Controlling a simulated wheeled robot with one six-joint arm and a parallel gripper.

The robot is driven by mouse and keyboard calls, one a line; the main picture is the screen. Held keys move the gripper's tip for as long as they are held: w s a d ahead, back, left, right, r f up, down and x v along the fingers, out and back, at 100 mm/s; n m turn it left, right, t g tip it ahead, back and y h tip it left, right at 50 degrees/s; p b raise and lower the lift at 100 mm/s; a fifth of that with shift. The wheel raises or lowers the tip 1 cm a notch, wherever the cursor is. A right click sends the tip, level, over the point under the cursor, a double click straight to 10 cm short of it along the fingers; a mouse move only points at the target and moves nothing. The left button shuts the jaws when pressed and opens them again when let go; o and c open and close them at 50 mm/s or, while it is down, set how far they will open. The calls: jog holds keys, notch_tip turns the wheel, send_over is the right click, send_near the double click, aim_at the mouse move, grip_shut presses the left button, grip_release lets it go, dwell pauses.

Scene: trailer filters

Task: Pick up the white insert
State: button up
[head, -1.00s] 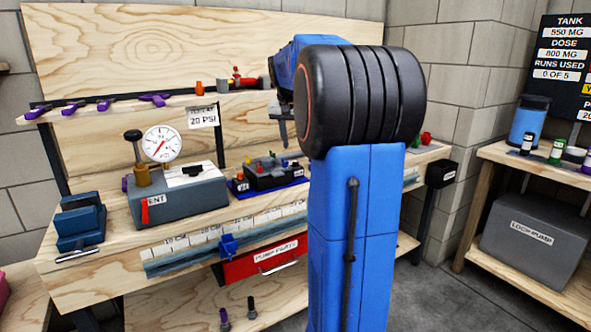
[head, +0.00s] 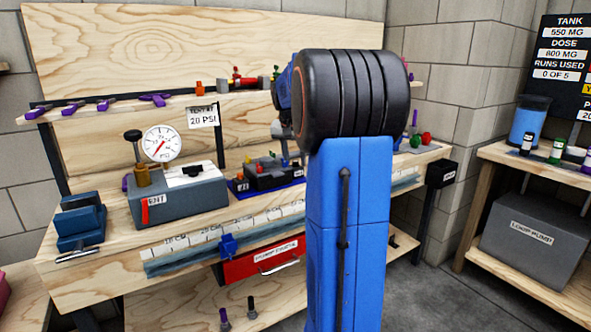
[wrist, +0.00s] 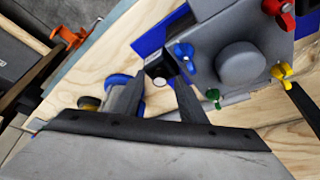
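In the wrist view, my gripper (wrist: 168,84) has its two dark fingers apart, pointing up the picture. A small black block (wrist: 160,66) with a pale top and a round white spot shows at the fingertips; I cannot tell whether they touch it. I cannot pick out the white insert with certainty in either view. In the head view, my gripper (head: 287,150) is partly hidden behind my arm, over the bench near the black box (head: 268,175) on a blue mat.
In the wrist view, a grey fixture (wrist: 235,62) with red, blue, yellow and green knobs stands right of the fingers. In the head view, a grey box (head: 178,200) with a gauge stands on the bench.

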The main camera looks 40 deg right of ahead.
aim_at(296, 162)
grip_shut()
jog(key=shift+r, duration=0.15)
notch_tip(296, 162, up, 10)
dwell(0.5)
